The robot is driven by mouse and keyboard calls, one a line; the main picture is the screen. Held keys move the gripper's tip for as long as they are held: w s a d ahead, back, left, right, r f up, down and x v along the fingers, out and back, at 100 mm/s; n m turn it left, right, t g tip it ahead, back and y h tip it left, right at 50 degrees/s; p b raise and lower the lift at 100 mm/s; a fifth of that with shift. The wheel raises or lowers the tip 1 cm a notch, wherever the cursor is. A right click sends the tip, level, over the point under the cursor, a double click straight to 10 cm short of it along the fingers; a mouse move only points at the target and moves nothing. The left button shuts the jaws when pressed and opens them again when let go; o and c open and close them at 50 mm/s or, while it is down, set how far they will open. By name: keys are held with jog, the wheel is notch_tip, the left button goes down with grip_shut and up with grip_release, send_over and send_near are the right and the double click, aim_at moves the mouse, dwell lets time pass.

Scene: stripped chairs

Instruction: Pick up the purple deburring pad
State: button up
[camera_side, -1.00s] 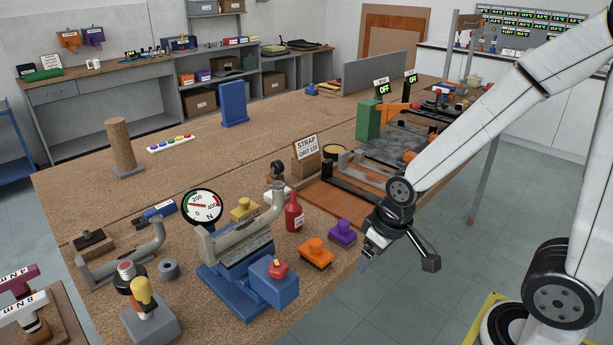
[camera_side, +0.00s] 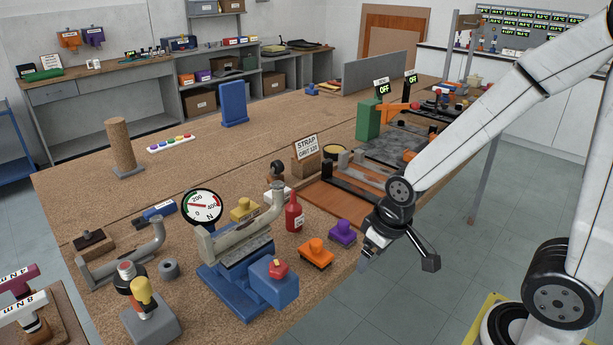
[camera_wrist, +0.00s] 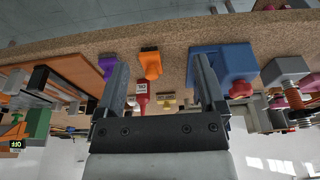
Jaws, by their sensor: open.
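The purple deburring pad (camera_side: 342,233) is a block with a rounded knob on top. It sits on the cork-brown bench near its front edge, right of the orange pad (camera_side: 316,254). My gripper (camera_side: 364,262) hangs just past the bench edge, to the lower right of the purple pad and apart from it. In the wrist view, my gripper (camera_wrist: 160,66) is open with nothing between its fingers close up. There the purple pad (camera_wrist: 106,66) lies beside the left finger, partly hidden by it, and the orange pad (camera_wrist: 150,65) shows between the fingers.
A red bottle (camera_side: 294,213) stands behind the orange pad. A wooden board (camera_side: 335,203) lies behind the purple pad.

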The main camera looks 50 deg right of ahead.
dwell(0.5)
jog(key=g, duration=0.3)
send_over(344, 222)
notch_tip(344, 222, down, 4)
jog(key=shift+a+r, duration=0.1)
jog(key=shift+r, duration=0.05)
jog(key=shift+f, duration=1.3)
jog(key=shift+f, duration=0.1)
jog(key=shift+f, duration=2.5)
